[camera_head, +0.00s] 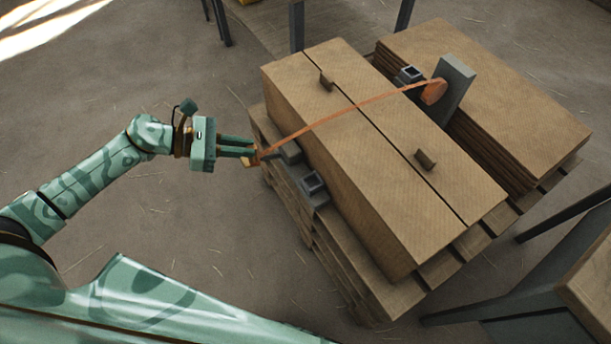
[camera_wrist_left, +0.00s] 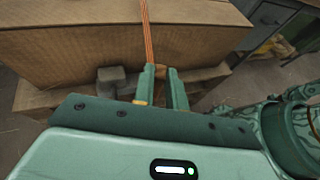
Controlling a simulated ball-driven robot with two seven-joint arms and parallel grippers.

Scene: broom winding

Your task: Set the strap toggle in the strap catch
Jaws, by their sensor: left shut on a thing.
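My left gripper (camera_head: 252,149) is shut on the strap toggle (camera_head: 251,160), a small orange-brown piece at the strap's near end, mostly hidden by the fingers. The orange strap (camera_head: 345,111) runs taut from there over the carton to an orange reel (camera_head: 433,92). In the left wrist view the fingers (camera_wrist_left: 162,92) close around the toggle (camera_wrist_left: 160,75), and the strap (camera_wrist_left: 148,35) rises from between them. The strap catch appears to be the dark grey bracket with a square opening (camera_head: 313,185) on the near side of the pallet, just right of and below the gripper. My right gripper is not in view.
The large carton (camera_head: 320,140) stands on a wooden pallet (camera_head: 440,268) beside a stack of flat boards (camera_head: 490,85). A grey post (camera_head: 456,82) stands by the reel, with another bracket (camera_head: 409,75) nearby. The floor left of the pallet is clear.

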